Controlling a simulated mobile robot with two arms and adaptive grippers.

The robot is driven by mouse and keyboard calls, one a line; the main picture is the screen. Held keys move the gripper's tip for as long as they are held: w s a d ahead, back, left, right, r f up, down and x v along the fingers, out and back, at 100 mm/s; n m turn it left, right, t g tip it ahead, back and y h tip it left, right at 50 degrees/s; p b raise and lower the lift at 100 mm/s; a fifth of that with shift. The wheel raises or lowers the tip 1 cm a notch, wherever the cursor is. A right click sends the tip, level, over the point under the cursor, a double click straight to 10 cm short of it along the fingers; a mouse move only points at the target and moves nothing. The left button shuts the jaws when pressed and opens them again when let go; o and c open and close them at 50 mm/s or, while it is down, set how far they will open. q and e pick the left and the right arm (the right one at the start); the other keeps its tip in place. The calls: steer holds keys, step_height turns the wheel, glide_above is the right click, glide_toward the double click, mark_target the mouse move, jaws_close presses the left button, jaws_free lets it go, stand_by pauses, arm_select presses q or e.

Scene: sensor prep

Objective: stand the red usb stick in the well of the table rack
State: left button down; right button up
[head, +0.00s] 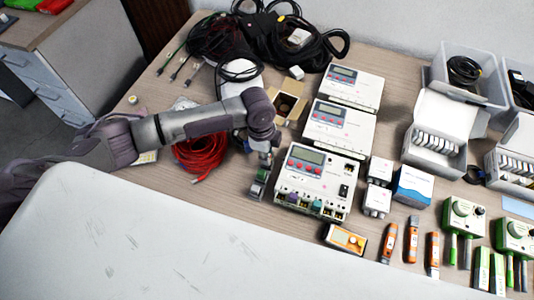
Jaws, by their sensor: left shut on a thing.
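My left gripper (261,172) points down at the end of my arm, just left of the front white meter unit. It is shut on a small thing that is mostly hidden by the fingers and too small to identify. I cannot make out a red usb stick for certain. I cannot pick out the table rack or its well either. My right gripper is out of view.
Three white meter units (340,128) stand in a row right of my gripper. A red cable coil (201,156) and an open cardboard box (290,104) lie nearby. Orange testers (411,240), small boxes and grey bins (468,75) crowd the right side.

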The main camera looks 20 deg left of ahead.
arm_select(q)
steer(key=shift+f+p, duration=0.35)
stand_by(0.8)
steer(key=c, duration=1)
jaws_free()
steer(key=shift+o, duration=0.7)
steer(key=shift+r, duration=0.15)
step_height(320, 180, up, 7)
steer(key=p, duration=0.7)
